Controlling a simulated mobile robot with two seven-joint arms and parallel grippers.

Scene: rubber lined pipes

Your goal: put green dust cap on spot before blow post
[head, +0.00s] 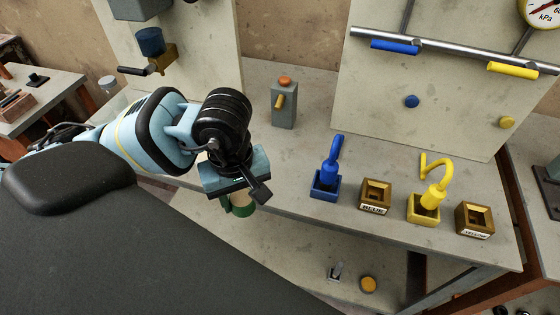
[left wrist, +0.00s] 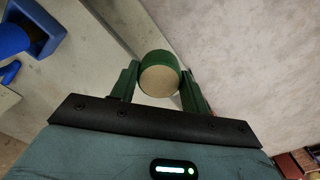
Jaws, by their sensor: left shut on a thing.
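My left gripper (head: 240,202) is shut on the green dust cap (head: 239,211), at the near left side of the bench. In the left wrist view the green dust cap (left wrist: 160,73), a short green cylinder with a tan round face, sits between the two green fingers of the left gripper (left wrist: 160,85). A grey post (head: 284,115) with an orange knob and a small yellow spout stands on the bench to the right of and behind the gripper; it may be the blow post. The gripper partly hides the cap in the head view. My right gripper is not in view.
Right of the post, the bench (head: 300,222) carries a blue hooked piece (head: 331,160) and a yellow one (head: 433,190) in square holders, with brass blocks (head: 375,194) beside them. A pale panel (head: 430,95) with pipes stands behind. The bench left of the blue holder looks clear.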

